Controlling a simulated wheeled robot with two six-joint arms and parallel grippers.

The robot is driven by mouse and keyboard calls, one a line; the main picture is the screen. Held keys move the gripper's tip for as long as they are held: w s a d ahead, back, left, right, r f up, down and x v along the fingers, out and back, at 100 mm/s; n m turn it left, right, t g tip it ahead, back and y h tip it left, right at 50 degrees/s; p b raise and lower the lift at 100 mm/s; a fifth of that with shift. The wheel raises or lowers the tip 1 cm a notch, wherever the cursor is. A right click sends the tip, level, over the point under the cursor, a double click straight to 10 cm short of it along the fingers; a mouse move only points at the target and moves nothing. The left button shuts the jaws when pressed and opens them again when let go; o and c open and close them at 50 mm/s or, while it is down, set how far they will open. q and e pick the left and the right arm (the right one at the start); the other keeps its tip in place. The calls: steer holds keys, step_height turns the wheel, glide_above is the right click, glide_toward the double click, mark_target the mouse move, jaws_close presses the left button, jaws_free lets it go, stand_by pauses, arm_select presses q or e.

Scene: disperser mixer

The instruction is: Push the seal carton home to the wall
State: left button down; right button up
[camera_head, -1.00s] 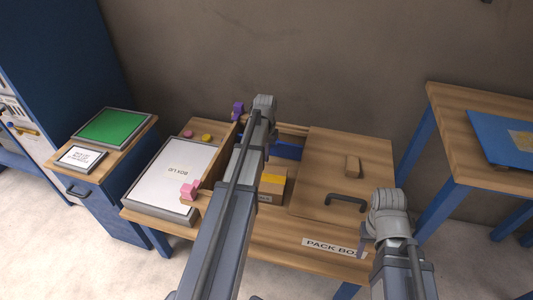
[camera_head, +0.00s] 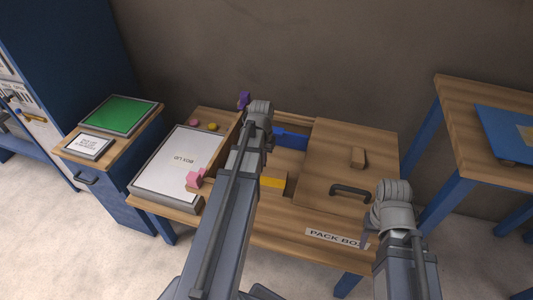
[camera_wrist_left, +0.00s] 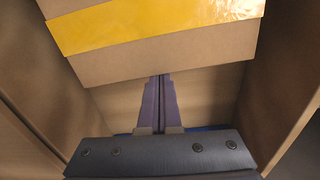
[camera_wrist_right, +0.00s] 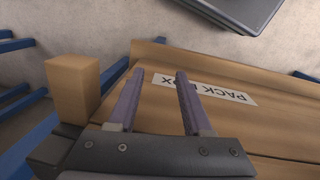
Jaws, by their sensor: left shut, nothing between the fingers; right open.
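The seal carton (camera_head: 273,182), brown with a yellow band, sits inside the pack box (camera_head: 330,236), near its front wall. My left arm partly covers it in the head view. In the left wrist view the carton (camera_wrist_left: 160,40) fills the top, slightly tilted in the picture. My left gripper (camera_wrist_left: 160,78) is shut and empty, its tips at the carton's lower edge; whether they touch is unclear. Its fingers are hidden in the head view. My right gripper (camera_wrist_right: 153,73) is open and empty, beside the box's front right; it also shows in the head view (camera_head: 366,236).
A blue piece (camera_head: 291,139) shows behind the carton. A box lid tray (camera_head: 175,162) and pink block (camera_head: 196,177) lie left.

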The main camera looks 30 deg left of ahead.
stand_by(0.4)
arm_select(q)
steer(key=shift+w+a, duration=0.1)
steer(key=shift+w, duration=0.3)
steer(key=w, duration=0.3)
steer(key=shift+w+a+r+p, duration=0.1)
steer(key=shift+a+r+p, duration=0.2)
steer(key=shift+r+p, duration=0.05)
step_height(320, 180, up, 9)
steer(key=p, duration=0.9)
steer(key=shift+s+r, duration=0.15)
steer(key=shift+s, duration=0.05)
steer(key=shift+d, duration=0.1)
